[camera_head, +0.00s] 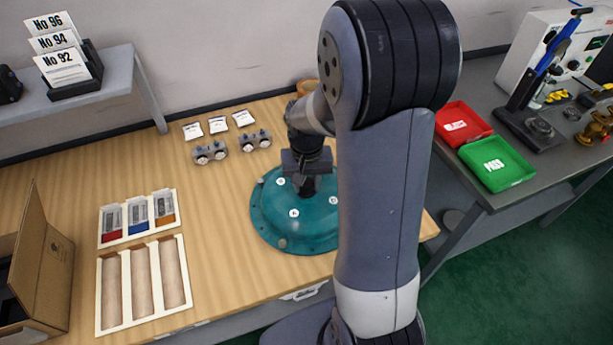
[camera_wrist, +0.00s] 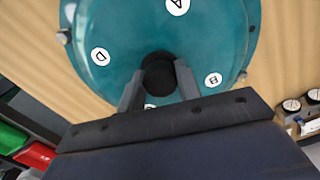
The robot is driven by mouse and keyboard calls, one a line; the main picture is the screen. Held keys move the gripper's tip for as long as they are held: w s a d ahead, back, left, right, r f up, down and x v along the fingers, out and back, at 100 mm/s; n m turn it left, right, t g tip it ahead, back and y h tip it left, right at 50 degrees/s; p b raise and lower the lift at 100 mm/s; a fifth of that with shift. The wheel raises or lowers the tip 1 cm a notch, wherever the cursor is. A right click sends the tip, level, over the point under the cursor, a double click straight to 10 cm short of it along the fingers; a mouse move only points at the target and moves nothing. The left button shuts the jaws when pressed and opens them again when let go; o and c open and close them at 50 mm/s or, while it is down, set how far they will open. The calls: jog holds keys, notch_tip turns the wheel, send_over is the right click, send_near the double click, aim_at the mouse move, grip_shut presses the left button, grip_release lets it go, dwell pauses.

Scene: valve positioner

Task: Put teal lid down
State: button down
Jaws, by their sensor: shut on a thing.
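The teal lid (camera_head: 272,218) is a round domed cover with white lettered dots and a flanged rim. In the head view it is on or just above the wooden table (camera_head: 218,255), right of the table's middle; I cannot tell whether its rim touches the wood. My gripper (camera_head: 306,186) is above its centre, pointing down. In the wrist view the teal lid (camera_wrist: 125,30) fills the top, and my gripper (camera_wrist: 160,90) is shut on the dark knob (camera_wrist: 158,72) at its centre. My arm hides the lid's right side in the head view.
Two small grey gauge blocks (camera_head: 210,153) and white cards stand behind the lid. White trays (camera_head: 102,290) and an open cardboard box (camera_head: 48,270) are at left. Red (camera_head: 462,124) and green (camera_head: 496,163) bins sit on the right bench. Bare wood lies left of the lid.

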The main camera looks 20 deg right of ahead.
jog(key=c, duration=1)
grip_release()
jog(key=shift+f, duration=0.1)
